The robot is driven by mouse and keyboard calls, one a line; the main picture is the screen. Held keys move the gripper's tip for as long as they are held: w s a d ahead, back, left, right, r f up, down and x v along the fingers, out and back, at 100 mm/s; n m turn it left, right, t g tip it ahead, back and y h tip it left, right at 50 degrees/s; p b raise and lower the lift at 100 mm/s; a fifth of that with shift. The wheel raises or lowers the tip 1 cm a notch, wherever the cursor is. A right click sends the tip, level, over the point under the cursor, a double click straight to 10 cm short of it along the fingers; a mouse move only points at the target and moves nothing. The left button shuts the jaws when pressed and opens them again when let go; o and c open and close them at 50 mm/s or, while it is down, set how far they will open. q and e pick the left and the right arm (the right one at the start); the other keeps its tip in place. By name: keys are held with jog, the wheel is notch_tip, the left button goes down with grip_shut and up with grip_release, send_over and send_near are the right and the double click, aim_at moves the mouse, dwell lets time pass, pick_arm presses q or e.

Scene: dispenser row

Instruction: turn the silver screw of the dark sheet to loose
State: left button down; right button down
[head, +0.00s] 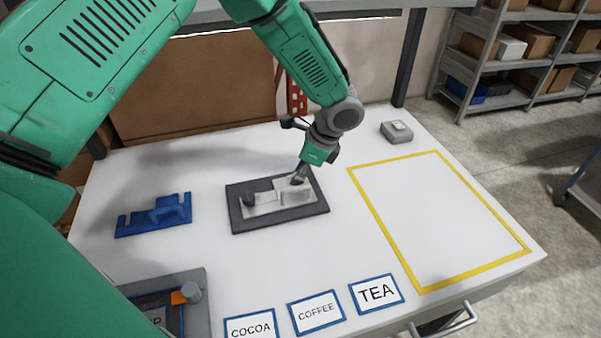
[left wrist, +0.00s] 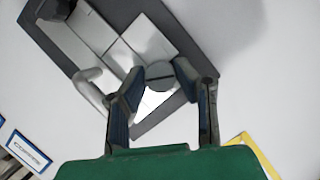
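The dark sheet (head: 235,217) lies flat on the white table and carries pale silver plates (head: 290,198); it also shows in the left wrist view (left wrist: 190,22). The silver screw (left wrist: 160,76) is a round grey head with a straight slot, near one edge of the sheet. My left gripper (head: 298,179) points down over the right part of the sheet. In the left wrist view its two fingertips (left wrist: 160,80) sit on either side of the screw head and appear to touch it. A dark knob (head: 249,198) stands on the sheet's left part. My right gripper is out of view.
A blue bracket (head: 155,215) lies to the left, and a grey box (head: 396,131) stands at the back right. A yellow outline (head: 382,225) marks bare table on the right. COCOA, COFFEE and TEA labels (head: 317,312) line the front. A grey-framed unit (head: 198,312) is at front left.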

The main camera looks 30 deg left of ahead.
pick_arm(q)
jog(key=shift+w+r, duration=0.1)
jog(key=n+g+p, duration=0.1)
jog(key=n, duration=0.1)
jog(key=shift+n+h, duration=0.3)
jog(key=shift+n, duration=0.1)
jog(key=shift+w+n+g+h+p, duration=0.1)
jog(key=shift+n+g+h+p, duration=0.35)
jog(key=shift+n, duration=1.05)
jog(key=c, duration=1.6)
grip_release()
jog(key=shift+c, duration=0.2)
jog(key=shift+o, duration=0.5)
